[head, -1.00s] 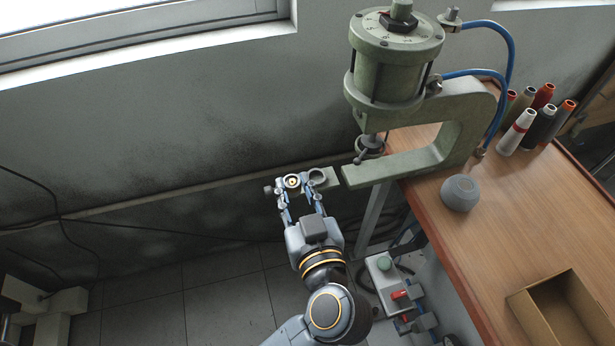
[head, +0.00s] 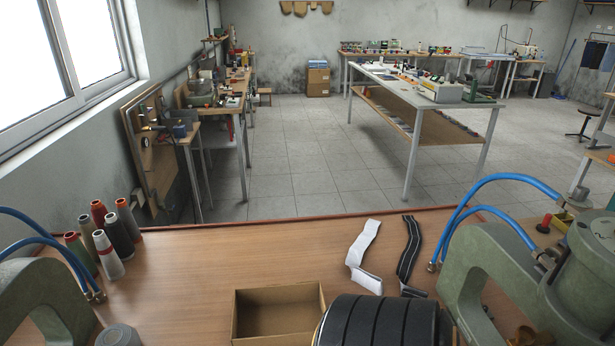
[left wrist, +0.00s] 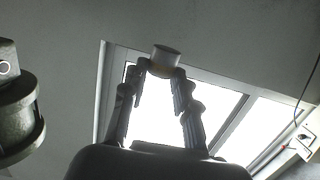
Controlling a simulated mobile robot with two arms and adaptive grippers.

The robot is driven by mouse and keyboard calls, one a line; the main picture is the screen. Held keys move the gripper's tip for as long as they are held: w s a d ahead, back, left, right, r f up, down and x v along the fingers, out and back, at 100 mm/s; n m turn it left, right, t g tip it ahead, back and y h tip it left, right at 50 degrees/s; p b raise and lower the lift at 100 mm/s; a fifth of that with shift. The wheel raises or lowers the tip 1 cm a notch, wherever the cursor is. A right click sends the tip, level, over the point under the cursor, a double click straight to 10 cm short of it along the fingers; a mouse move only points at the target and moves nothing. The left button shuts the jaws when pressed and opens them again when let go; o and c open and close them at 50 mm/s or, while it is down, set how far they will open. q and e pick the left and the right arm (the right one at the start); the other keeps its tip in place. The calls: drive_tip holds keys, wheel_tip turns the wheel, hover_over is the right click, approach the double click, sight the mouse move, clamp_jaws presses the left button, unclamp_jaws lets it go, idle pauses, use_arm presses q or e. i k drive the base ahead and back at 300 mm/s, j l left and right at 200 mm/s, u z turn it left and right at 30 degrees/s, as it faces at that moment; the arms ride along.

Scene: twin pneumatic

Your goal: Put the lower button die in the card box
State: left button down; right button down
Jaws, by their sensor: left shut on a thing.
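In the left wrist view my left gripper (left wrist: 164,74) is shut on a small, short cylinder, the button die (left wrist: 166,57), held at its fingertips. The die is pale grey with a brownish lower part, and it shows against the wall and bright window, clear of other things. The gripper does not show in the head view. The card box (head: 276,296) stands open-topped on the wooden table, low in the middle of the head view. The part of its inside that shows looks empty. My right gripper is not in view.
Green presses stand at the left (head: 35,300) and right (head: 560,275). Thread cones (head: 105,240) and a grey rounded object (head: 118,337) are at left.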

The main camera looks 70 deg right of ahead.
sight(281, 325)
drive_tip(key=i+z, duration=0.15)
drive_tip(key=z, duration=2.3)
